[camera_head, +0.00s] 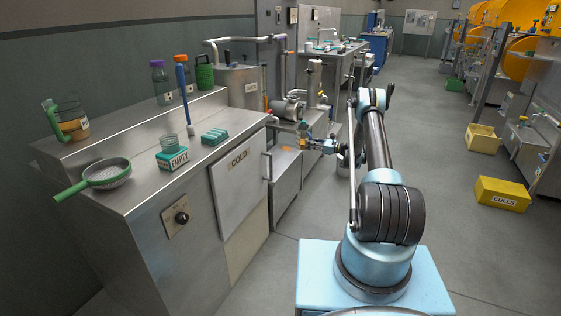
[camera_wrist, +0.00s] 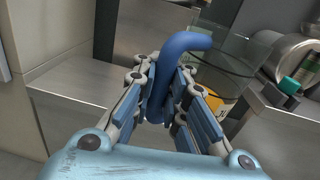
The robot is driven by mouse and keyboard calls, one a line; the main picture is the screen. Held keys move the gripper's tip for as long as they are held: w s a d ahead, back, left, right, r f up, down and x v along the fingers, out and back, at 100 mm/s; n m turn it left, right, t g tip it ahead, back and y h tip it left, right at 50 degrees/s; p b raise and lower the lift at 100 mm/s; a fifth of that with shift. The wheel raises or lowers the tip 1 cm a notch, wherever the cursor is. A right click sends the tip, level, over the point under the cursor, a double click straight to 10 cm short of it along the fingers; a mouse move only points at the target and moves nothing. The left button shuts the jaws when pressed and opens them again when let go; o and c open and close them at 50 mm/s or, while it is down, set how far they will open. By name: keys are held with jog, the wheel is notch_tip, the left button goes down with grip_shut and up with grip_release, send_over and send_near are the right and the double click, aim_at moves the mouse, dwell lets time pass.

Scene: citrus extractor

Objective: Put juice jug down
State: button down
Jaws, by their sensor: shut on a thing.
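The body is partly hidden behind the handle and right finger. In the head view my gripper (camera_head: 318,145) is at the low metal bench beside the COLD cabinet. The jug is too small there to make out clearly. I cannot tell whether its base touches the metal surface.
Pump and pipes (camera_head: 290,108) stand behind my gripper. Yellow crates (camera_head: 503,193) lie right; the floor between is clear.

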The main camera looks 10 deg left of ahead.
jog(key=s+a, duration=0.3)
jog(key=a, duration=0.5)
jog(key=s+a, duration=0.3)
jog(key=a, duration=0.5)
jog(key=shift+w+d+f, duration=0.1)
jog(key=shift+d+f, duration=0.05)
jog(key=shift+f, duration=0.9)
jog(key=shift+w+d+f, duration=0.15)
jog(key=shift+f, duration=0.95)
jog(key=shift+w+d+f, duration=0.1)
jog(key=shift+d+f, duration=0.05)
jog(key=shift+f, duration=0.9)
jog(key=shift+s+a+f, duration=0.1)
jog(key=shift+a+f, duration=0.1)
jog(key=shift+f, duration=0.1)
jog(key=c, duration=1.6)
grip_release()
